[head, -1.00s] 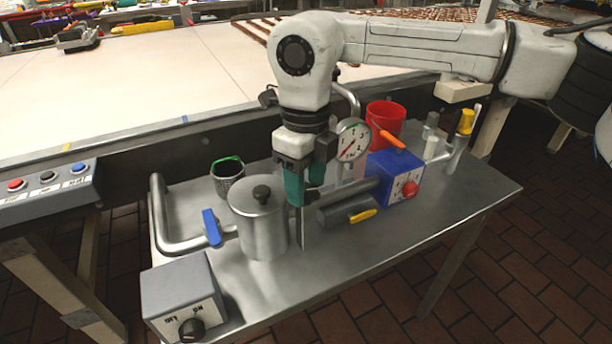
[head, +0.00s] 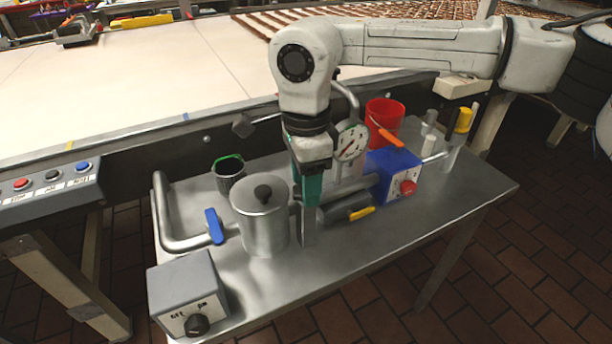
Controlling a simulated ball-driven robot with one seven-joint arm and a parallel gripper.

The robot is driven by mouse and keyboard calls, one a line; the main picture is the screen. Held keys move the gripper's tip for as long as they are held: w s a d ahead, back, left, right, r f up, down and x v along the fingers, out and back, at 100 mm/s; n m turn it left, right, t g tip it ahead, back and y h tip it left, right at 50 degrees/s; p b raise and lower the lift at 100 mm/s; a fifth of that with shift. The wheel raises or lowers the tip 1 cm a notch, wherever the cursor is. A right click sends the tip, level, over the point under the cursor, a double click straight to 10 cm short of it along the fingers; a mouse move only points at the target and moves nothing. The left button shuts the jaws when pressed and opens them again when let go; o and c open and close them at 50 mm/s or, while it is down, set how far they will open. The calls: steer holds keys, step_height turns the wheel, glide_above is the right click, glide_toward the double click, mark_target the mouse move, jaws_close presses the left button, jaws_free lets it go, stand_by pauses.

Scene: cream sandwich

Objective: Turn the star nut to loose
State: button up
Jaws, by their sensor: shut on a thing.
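My gripper (head: 306,203) points straight down over the metal table, just right of the lidded steel pot (head: 260,222). Its teal fingers are seen nearly edge-on, one in front of the other. They are shut at the top of a short upright metal post (head: 307,232) in the pipe line. The star nut is hidden between and behind the fingers, so its shape and angle cannot be seen.
A blue-handled valve (head: 214,226) and a grey knob box (head: 188,295) are at left. A dial gauge (head: 352,142), yellow lever (head: 362,213), blue box (head: 393,177) with a red knob and red bucket (head: 385,120) stand at right. The table's front right (head: 440,205) is clear.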

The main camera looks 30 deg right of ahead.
steer(key=n, duration=0.4)
steer(key=shift+w+r+p, duration=0.1)
steer(key=shift+p, duration=0.3)
steer(key=shift+n, duration=1.8)
steer(key=o, duration=1)
steer(key=shift+o, duration=0.2)
step_height(320, 180, up, 11)
steer(key=shift+p, duration=0.4)
steer(key=shift+f, duration=0.2)
